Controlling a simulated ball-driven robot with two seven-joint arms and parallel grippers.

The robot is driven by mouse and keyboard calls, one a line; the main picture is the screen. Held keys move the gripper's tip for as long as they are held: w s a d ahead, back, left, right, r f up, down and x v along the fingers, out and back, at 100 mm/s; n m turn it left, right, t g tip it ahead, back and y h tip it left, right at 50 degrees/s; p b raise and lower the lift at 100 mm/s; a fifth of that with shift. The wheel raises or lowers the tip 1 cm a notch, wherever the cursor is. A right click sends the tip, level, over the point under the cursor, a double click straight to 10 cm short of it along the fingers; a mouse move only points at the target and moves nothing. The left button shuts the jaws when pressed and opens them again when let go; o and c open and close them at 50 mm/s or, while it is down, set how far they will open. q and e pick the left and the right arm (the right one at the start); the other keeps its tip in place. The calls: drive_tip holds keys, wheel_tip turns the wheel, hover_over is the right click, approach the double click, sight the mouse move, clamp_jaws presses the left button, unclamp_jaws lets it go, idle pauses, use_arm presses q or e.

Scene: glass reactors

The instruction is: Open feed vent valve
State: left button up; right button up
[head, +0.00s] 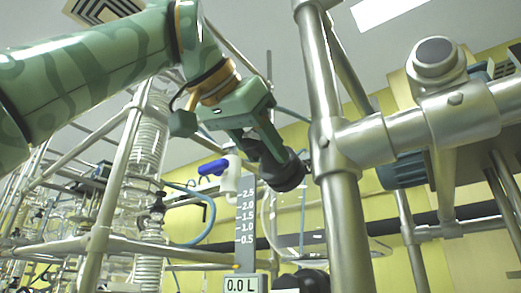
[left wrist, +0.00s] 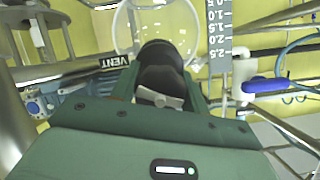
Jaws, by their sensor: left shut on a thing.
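The feed vent valve shows as a black round knob (head: 284,174) beside the steel post in the head view. In the left wrist view the black knob (left wrist: 160,60) stands in front of a clear round glass vessel (left wrist: 137,25), with a black VENT label (left wrist: 114,62) at its left. My left gripper (head: 262,150) reaches down to the knob from the upper left and is shut on it. In the left wrist view its fingers (left wrist: 160,82) lie on both sides of the knob. How far the valve is turned cannot be told. My right gripper is not in view.
A thick steel post (head: 340,180) with a clamped crossbar (head: 400,135) stands close to the right of my gripper. A blue-handled valve (head: 213,167) and a grey litre scale (head: 246,225) are near it. A display (head: 241,284) reads 0.0 L. Glass coils (head: 150,135) stand left.

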use_arm(q)
drive_tip(key=shift+f+n, duration=0.1)
drive_tip(key=shift+n, duration=0.3)
drive_tip(key=o, duration=1)
drive_tip(key=p+v, duration=0.1)
drive_tip(key=v, duration=1.5)
